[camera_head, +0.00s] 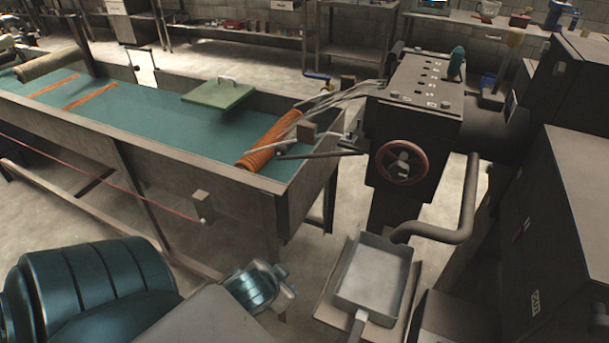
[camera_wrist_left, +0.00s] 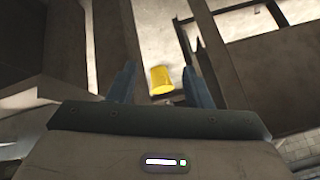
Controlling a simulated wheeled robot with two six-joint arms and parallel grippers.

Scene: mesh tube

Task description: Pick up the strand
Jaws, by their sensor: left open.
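Pale thin strands (camera_head: 345,97) run from the dark machine (camera_head: 415,85) leftward and down to the ribbed orange roller (camera_head: 270,141) at the right end of the teal-floored trough (camera_head: 130,112). I cannot tell individual strands apart. The strands do not show in the left wrist view. My left gripper (camera_wrist_left: 158,68) is open, its two blue-grey fingers apart with nothing held between them. A yellow bucket (camera_wrist_left: 161,80) shows beyond the fingers, on the floor. In the head view my left arm is at the bottom left, but its fingertips are not visible. My right gripper is not in view.
A green plate with a handle (camera_head: 218,93) sits over the trough. A red handwheel (camera_head: 402,161) is on the machine's front. A grey pan (camera_head: 373,278) stands below the machine. Dark cabinets (camera_head: 570,230) fill the right side. A red cord (camera_head: 100,175) runs along the trough's front.

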